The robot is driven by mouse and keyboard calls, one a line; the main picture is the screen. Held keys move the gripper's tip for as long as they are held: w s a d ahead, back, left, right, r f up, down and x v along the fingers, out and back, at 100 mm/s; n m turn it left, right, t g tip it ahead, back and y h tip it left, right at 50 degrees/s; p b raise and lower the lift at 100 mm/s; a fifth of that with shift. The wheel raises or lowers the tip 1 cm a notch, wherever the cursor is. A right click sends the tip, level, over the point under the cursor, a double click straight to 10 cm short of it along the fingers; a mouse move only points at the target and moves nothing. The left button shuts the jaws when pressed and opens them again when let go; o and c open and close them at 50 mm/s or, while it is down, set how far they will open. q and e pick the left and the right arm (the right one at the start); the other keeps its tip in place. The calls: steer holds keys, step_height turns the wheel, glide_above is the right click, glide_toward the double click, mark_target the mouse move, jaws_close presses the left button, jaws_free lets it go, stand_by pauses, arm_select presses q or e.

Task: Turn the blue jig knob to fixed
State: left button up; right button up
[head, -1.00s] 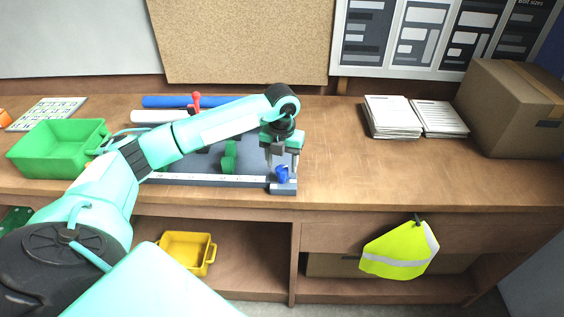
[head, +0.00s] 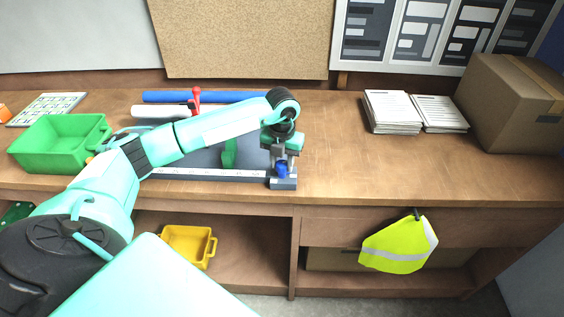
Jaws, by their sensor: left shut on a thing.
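The blue jig knob (head: 282,170) sits on a grey block at the right front corner of the jig (head: 210,174). My left gripper (head: 281,164) points down over the knob and is shut on it, its fingers partly covering it. The knob's setting marks cannot be read from here. The jig has a dark plate, a pale front rail and a green part (head: 230,153) standing on it. My left arm hides part of the plate. My right gripper is not in view.
A green bin (head: 60,145) stands at the left of the bench. A red-handled clamp (head: 196,97), a blue roll (head: 225,97) and a white roll lie behind my arm. Paper stacks (head: 392,112) and a cardboard box (head: 512,105) are at the right. The bench between is clear.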

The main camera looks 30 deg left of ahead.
mark_target(282, 163)
arm_select(q)
steer(key=shift+f+m+b, duration=0.2)
steer(key=shift+m+b, duration=1.1)
steer(key=shift+b, duration=0.5)
steer(key=shift+r+m+b, duration=0.2)
steer(key=shift+m+b, duration=1.2)
steer(key=shift+m, duration=0.2)
steer(key=o, duration=1)
step_height(282, 163, up, 14)
steer(key=b, duration=0.2)
steer(key=shift+b, duration=0.4)
steer(key=shift+d+f, duration=0.1)
